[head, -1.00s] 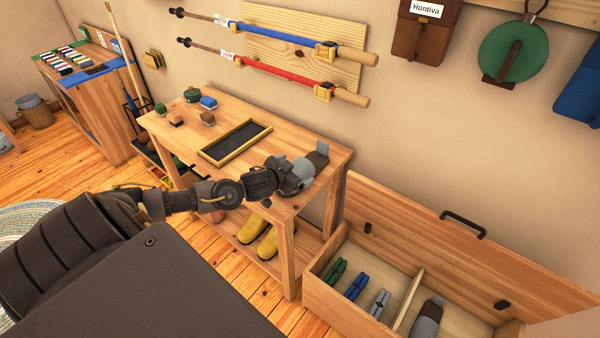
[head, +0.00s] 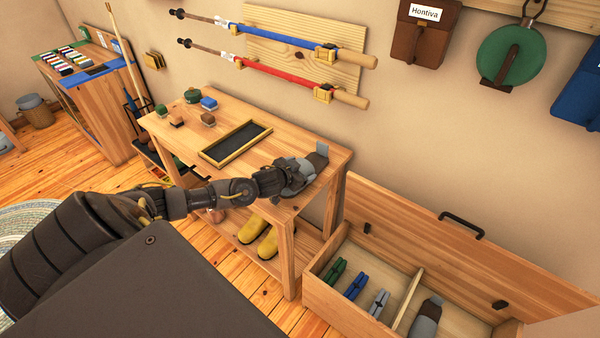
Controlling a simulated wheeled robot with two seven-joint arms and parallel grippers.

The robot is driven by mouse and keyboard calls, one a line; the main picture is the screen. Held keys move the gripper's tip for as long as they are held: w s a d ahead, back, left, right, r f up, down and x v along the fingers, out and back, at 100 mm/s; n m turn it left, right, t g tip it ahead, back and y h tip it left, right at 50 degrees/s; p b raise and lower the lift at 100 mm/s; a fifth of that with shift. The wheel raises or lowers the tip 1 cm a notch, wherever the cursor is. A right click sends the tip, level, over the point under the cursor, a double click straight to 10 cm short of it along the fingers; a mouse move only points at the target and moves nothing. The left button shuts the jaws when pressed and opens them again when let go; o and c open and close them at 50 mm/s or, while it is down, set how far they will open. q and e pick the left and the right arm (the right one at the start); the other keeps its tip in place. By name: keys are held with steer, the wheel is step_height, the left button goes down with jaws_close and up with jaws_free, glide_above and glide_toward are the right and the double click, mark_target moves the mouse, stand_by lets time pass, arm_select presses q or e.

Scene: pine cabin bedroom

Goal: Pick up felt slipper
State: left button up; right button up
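A grey felt slipper with a brown part (head: 319,157) lies at the right end of the wooden table (head: 262,156). My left gripper (head: 300,178) is right at the slipper's near side and covers part of it. Its fingertips are too small and too hidden to show whether they are open or closed on the slipper. A similar grey and brown slipper (head: 427,318) lies in the right compartment of the open wooden chest (head: 330,308). My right gripper is not in view.
A black tray with a yellow rim (head: 236,143) sits on the table, with brushes and small tins (head: 192,96) at its left. Yellow clogs (head: 252,229) stand on the lower shelf. The chest's left compartment holds several coloured clip-like items (head: 356,286). Poles (head: 290,38) hang on the wall above.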

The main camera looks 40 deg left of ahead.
mark_target(300, 162)
arm_select(q)
steer(key=shift+c, duration=1.1)
steer(key=shift+r, duration=0.1)
steer(key=shift+r, duration=0.45)
steer(key=r, duration=0.1)
steer(key=r+b, duration=0.1)
steer(key=shift+s+d+r, duration=0.15)
steer(key=shift+s+r, duration=0.15)
steer(key=shift+r, duration=0.1)
steer(key=s+d+r+b, duration=0.1)
steer(key=s+d+r, duration=0.5)
steer(key=s+r, duration=0.3)
steer(key=s, duration=0.3)
